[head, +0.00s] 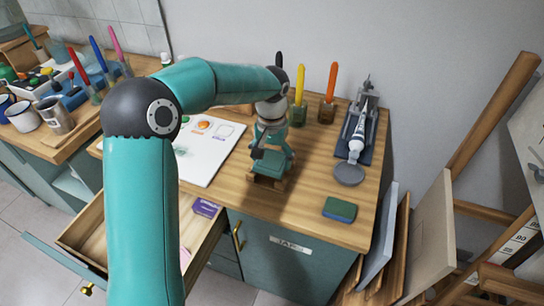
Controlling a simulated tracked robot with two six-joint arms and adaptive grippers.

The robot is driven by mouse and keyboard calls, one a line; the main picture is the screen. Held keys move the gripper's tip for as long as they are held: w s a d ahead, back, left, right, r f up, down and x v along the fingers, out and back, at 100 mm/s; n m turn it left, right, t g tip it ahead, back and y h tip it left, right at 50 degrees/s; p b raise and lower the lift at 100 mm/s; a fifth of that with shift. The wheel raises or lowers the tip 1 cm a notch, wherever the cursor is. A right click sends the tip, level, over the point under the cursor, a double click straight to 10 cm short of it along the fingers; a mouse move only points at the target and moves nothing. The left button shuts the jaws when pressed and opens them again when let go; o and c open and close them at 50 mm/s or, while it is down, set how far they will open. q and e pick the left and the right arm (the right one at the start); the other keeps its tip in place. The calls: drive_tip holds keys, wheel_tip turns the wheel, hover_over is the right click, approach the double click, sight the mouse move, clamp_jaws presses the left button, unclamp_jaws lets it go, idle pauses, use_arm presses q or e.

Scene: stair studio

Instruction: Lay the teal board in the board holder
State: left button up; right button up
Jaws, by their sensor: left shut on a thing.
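My left gripper (268,146) reaches over the wooden worktop from above and is shut on the teal board (281,166). The board is small and is partly covered by the gripper. It sits at or just over a small wooden board holder (267,183), whose front shows below it. I cannot tell whether board and holder touch, or how the board fits in it. My right gripper is not in view.
An open drawer (85,240) juts out at left. Panels lean at right.

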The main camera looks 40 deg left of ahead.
use_arm(q)
drive_tip(key=shift+f+b, duration=0.35)
drive_tip(key=shift+f, duration=0.2)
drive_tip(key=o, duration=1)
drive_tip(key=shift+c, duration=0.2)
wheel_tip(320, 180, up, 12)
idle(0.6)
